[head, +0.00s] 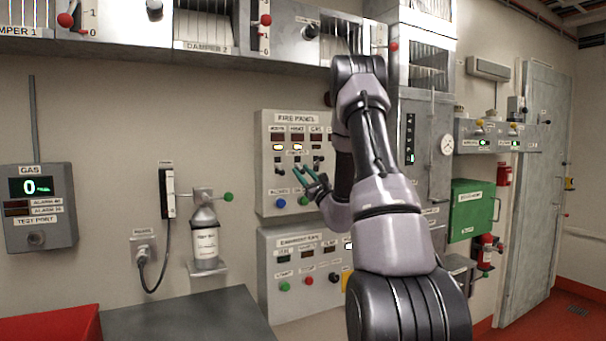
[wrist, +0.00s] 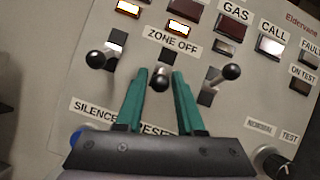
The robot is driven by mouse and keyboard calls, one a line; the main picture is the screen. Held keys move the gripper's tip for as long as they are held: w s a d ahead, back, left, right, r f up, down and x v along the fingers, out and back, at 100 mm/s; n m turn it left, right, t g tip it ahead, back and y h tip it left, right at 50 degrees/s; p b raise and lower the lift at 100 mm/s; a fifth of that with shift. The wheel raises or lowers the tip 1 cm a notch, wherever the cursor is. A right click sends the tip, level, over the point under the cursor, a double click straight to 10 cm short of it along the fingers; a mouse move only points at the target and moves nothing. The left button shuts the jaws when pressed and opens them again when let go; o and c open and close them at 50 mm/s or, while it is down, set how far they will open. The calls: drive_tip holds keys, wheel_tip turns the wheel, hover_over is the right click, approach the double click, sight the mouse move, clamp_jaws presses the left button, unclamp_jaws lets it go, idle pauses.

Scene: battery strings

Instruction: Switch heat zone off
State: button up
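The fire panel (head: 295,118) hangs on the wall, with smoke, heat and gas columns. The heat lamp (head: 297,147) is lit orange-white; in the wrist view a lit lamp (wrist: 178,28) sits above the "ZONE OFF" label (wrist: 172,42). Below that label is the middle toggle (wrist: 160,80), with a dark round knob. My gripper (wrist: 159,74) has two teal fingers, one on each side of this toggle, with visible gaps. It is open and holds nothing visibly. In the head view my gripper (head: 305,171) is in front of the panel's switch row.
A left toggle (wrist: 96,60) and right toggle (wrist: 232,72) flank my fingers closely. A blue button (wrist: 75,138) and a black knob (wrist: 271,160) lie lower. The emergency panel (head: 300,240) is below; a gas bottle (head: 205,245) stands to the left.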

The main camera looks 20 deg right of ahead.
drive_tip(key=shift+o, duration=0.5)
drive_tip(key=v, duration=1)
drive_tip(key=shift+s+f, duration=0.2)
drive_tip(key=shift+s, duration=0.15)
drive_tip(key=shift+d, duration=0.1)
